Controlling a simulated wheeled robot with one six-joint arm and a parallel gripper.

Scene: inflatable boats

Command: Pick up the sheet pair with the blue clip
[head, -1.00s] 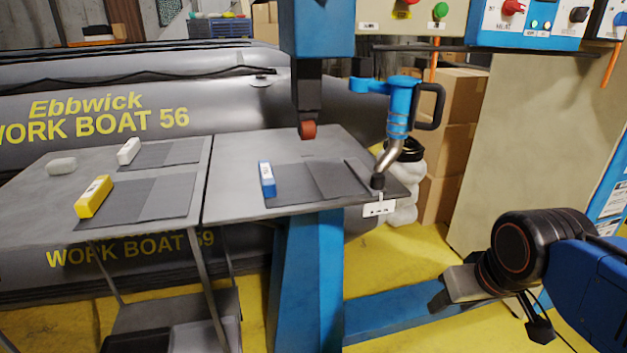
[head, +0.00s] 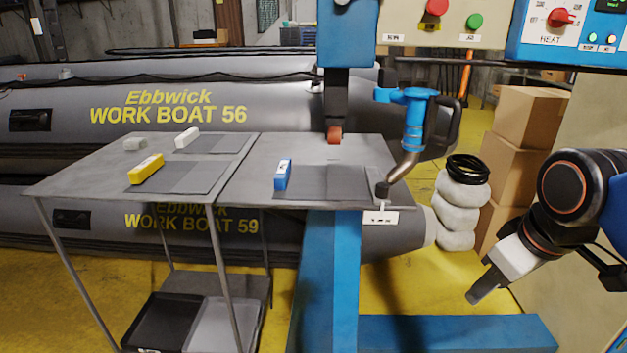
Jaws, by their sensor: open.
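The blue clip (head: 283,174) sits on the left end of a dark grey sheet pair (head: 330,182). That pair lies flat on the right table (head: 262,150), near its front edge. My gripper (head: 486,288) is at the lower right, below table height and well apart from the pair. It points down and left, open, with nothing seen between its fingers. A yellow clip (head: 147,168) sits on another sheet pair (head: 195,178) on the left table (head: 85,180). A white clip (head: 186,138) sits on a third pair (head: 218,143) behind it.
A blue welding machine (head: 347,40) hangs its roller (head: 334,135) over the right table. A blue hot-air tool (head: 413,125) stands at that table's right edge. Cardboard boxes (head: 525,115) and a stack of pale rolls (head: 457,210) stand right. Grey boats (head: 60,115) lie behind. A blue base beam (head: 455,333) crosses the floor.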

